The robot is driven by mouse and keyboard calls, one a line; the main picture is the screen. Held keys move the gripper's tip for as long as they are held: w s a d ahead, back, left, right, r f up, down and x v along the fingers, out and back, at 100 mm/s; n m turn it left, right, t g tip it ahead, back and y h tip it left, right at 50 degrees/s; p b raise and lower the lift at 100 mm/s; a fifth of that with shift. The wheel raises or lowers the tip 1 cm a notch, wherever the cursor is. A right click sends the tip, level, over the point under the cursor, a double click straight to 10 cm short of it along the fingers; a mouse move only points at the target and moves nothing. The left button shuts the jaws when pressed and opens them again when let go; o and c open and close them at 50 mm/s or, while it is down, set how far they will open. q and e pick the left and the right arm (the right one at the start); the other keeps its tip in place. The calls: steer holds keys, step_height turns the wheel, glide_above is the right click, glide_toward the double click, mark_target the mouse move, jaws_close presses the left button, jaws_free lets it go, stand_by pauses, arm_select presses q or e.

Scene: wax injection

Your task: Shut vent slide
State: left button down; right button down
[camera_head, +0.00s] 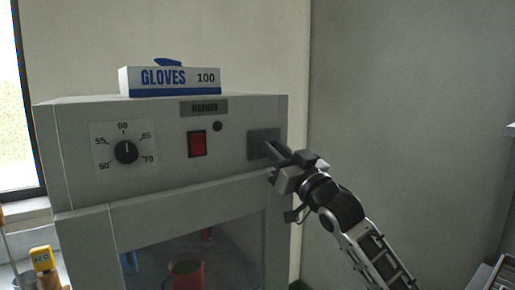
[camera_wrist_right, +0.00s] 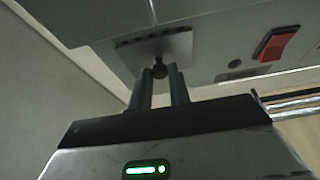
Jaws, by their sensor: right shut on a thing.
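The warmer (camera_head: 165,195) is a grey cabinet with a control panel. The vent slide is a small dark plate (camera_head: 262,144) at the right end of the panel, partly behind my gripper in the head view. In the right wrist view the vent plate (camera_wrist_right: 155,50) shows a row of dark slots and a small dark knob (camera_wrist_right: 159,70). My right gripper (camera_head: 273,152) is at the plate, its fingers (camera_wrist_right: 160,82) shut on the knob, one on each side. My left gripper is not in view.
The panel has a temperature dial (camera_head: 126,152) and a red switch (camera_head: 197,144). A gloves box (camera_head: 170,80) stands on top of the warmer. Below is a glass door with a red cup (camera_head: 186,273) behind it. A wall is at the right.

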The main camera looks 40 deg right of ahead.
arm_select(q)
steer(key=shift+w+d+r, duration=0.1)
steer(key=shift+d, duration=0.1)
arm_select(e)
steer(key=shift+w+f, duration=0.1)
steer(key=shift+f, duration=0.85)
steer(key=c, duration=1.3)
jaws_free()
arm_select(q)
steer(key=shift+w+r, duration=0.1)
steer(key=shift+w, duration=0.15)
arm_select(e)
steer(key=shift+r, duration=0.1)
steer(key=shift+s, duration=0.2)
